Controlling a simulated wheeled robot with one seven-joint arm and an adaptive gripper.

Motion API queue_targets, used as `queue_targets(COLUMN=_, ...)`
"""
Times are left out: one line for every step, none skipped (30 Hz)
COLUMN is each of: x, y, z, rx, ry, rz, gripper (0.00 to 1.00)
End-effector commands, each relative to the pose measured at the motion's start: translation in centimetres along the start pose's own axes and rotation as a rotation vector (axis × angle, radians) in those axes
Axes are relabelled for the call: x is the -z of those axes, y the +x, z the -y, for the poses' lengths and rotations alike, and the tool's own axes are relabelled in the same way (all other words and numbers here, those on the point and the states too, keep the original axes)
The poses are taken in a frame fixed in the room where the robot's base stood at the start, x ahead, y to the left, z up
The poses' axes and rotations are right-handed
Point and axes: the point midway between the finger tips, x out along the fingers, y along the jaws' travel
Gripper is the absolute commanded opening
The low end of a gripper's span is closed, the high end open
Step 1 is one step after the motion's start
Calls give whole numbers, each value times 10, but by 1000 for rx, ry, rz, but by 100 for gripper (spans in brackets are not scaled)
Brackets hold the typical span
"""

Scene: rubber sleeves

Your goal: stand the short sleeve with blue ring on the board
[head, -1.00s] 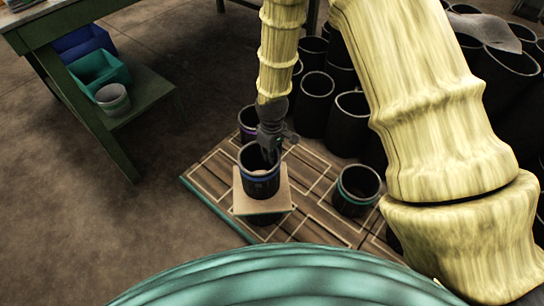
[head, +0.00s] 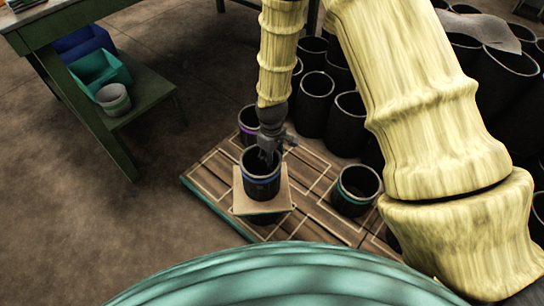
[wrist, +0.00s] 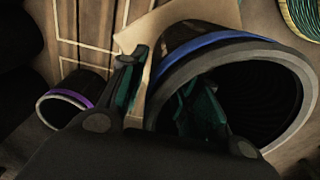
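The short black sleeve with a blue ring (head: 262,182) stands upright on the square beige board (head: 246,206); it also shows large in the wrist view (wrist: 180,45). My gripper (head: 268,154) is at the sleeve's far rim. In the wrist view my gripper (wrist: 162,85) has its fingers apart, one outside the sleeve and one inside its mouth, with the wall between them. The fingers look clear of the wall. The sleeve's underside is hidden.
A sleeve with a purple ring (head: 247,124) stands close behind, and one with a teal ring (head: 355,192) stands to the right, on the wooden platform (head: 212,178). Several black sleeves crowd the back right. A green bench (head: 90,110) is at the left.

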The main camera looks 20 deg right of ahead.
Motion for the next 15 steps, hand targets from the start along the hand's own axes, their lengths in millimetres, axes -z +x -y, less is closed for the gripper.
queue_targets(x=0, y=0, z=0, rx=0, ry=0, rz=0, gripper=33)
queue_targets(x=0, y=0, z=0, rx=0, ry=0, rz=0, gripper=33)
queue_targets(x=0, y=0, z=0, rx=0, ry=0, rz=0, gripper=33)
queue_targets(x=0, y=0, z=0, rx=0, ry=0, rz=0, gripper=33)
queue_targets(x=0, y=0, z=0, rx=0, ry=0, rz=0, gripper=33)
queue_targets(x=0, y=0, z=0, rx=0, ry=0, rz=0, gripper=33)
queue_targets(x=0, y=0, z=0, rx=0, ry=0, rz=0, gripper=33)
queue_targets(x=0, y=-1, z=0, rx=0, ry=0, rz=0, gripper=33)
queue_targets(x=0, y=-2, z=0, rx=0, ry=0, rz=0, gripper=33)
queue_targets(x=0, y=-3, z=0, rx=0, ry=0, rz=0, gripper=33)
queue_targets(x=0, y=-4, z=0, rx=0, ry=0, rz=0, gripper=33)
queue_targets(x=0, y=-7, z=0, rx=0, ry=0, rz=0, gripper=33)
queue_targets(x=0, y=-9, z=0, rx=0, ry=0, rz=-1, gripper=33)
queue_targets(x=1, y=-12, z=0, rx=-1, ry=0, rz=-1, gripper=33)
queue_targets(x=1, y=-24, z=0, rx=-1, ry=0, rz=-2, gripper=33)
